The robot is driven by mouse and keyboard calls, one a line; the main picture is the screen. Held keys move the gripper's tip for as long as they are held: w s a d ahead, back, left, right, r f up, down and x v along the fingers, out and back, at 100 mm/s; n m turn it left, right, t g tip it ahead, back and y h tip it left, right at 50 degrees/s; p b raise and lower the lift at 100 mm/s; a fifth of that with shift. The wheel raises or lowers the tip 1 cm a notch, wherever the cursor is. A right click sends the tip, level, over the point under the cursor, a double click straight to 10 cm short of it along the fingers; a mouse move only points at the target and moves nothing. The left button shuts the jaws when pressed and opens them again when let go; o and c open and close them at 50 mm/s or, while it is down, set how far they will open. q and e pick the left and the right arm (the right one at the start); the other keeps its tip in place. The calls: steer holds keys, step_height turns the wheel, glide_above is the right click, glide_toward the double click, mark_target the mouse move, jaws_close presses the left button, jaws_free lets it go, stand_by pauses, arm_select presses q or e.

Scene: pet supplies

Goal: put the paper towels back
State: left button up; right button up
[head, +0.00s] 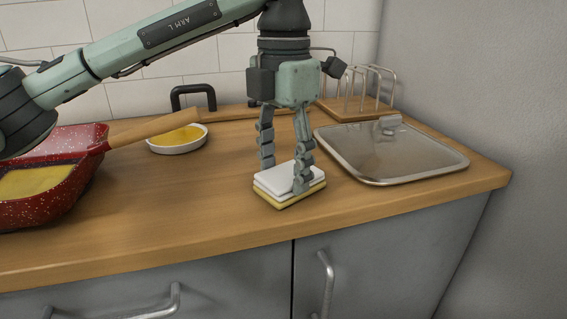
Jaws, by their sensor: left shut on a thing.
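A small flat stack (273,186) with white layers on top and a yellow layer at the bottom lies at the front middle of the wooden counter (190,215). It may be the paper towels; no roll or label shows. My left gripper (283,179) points straight down over it, one finger at its far side and one at its near right side. The fingers are shut on the stack, which appears to rest on or just above the counter. The far fingertip is partly hidden behind the stack. My right gripper is not in view.
A red speckled pan (75,190) with a wooden handle stands at the left. A white dish (178,147) with yellow contents is behind. A glass lid (390,160) lies at the right, before a wire rack (368,88).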

mark_target(284, 175)
arm_select(q)
steer(key=o, duration=1)
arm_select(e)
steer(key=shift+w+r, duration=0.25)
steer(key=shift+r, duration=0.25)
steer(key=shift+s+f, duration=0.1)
arm_select(q)
steer(key=shift+r+p, duration=0.5)
steer(key=shift+r, duration=5.6)
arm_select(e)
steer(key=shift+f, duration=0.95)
